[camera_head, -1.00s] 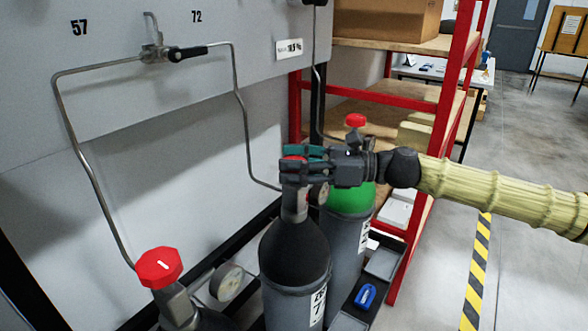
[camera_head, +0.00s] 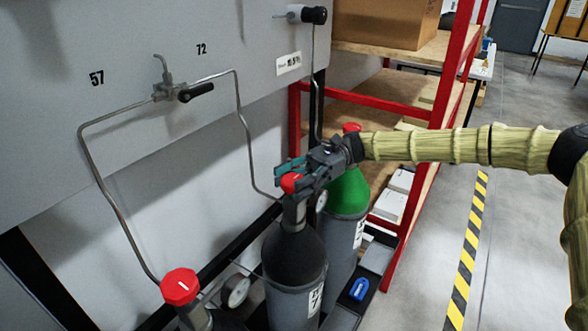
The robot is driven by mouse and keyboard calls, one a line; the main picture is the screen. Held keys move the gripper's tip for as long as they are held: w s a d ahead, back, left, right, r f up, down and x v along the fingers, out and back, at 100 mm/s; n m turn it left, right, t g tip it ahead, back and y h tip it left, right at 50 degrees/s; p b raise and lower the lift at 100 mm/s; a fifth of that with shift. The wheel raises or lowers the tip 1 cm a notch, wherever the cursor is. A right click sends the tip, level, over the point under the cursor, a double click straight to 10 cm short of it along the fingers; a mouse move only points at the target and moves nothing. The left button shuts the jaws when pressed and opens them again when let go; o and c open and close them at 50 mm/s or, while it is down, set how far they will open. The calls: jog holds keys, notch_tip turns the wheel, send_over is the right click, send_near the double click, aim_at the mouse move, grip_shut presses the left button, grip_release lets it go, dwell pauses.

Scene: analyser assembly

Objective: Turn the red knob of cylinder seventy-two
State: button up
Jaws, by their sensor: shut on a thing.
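The middle cylinder (camera_head: 294,262) is dark grey with a black shoulder and a white label that I cannot read in full. Its red knob (camera_head: 291,183) sits on top of a grey valve neck. My gripper (camera_head: 290,177) reaches in from the right with its fingers around this red knob, shut on it. Part of the knob is hidden by the fingers. The number 72 (camera_head: 201,49) is printed on the wall panel, above a pipe that runs down towards this cylinder.
Another red knob (camera_head: 180,286) is at the lower left, under the 57 side. A green-shouldered cylinder (camera_head: 348,196) stands close behind my gripper, with its own red knob (camera_head: 352,127). A red-framed shelf (camera_head: 447,80) is at the right. A blue object (camera_head: 359,289) lies beside the cylinders.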

jog(key=n+g+h+p, duration=0.3)
jog(key=n+h, duration=0.1)
jog(key=h, duration=0.1)
jog(key=shift+s+r+g+p, duration=0.1)
jog(key=shift+g+p, duration=0.25)
jog(key=shift+g, duration=0.05)
jog(key=n+g+h+p, duration=0.1)
jog(key=n+h+p, duration=0.1)
jog(key=p, duration=0.2)
jog(key=shift+h, duration=0.4)
jog(key=shift+n+g+h+p, duration=0.3)
jog(key=shift+h+p, duration=0.2)
jog(key=shift+p, duration=0.6)
jog(key=shift+f+n+h+p, duration=0.25)
jog(key=shift+n+h+p, duration=0.25)
jog(key=shift+p, duration=0.5)
jog(key=o, duration=1)
jog(key=shift+o, duration=0.2)
jog(key=shift+f+m+y+b, duration=0.15)
jog(key=shift+m+y+b, duration=0.6)
jog(key=shift+b, duration=1.3)
jog(key=m+y+b, duration=0.1)
jog(key=y+b, duration=0.1)
jog(key=b, duration=0.1)
jog(key=shift+t, duration=0.4)
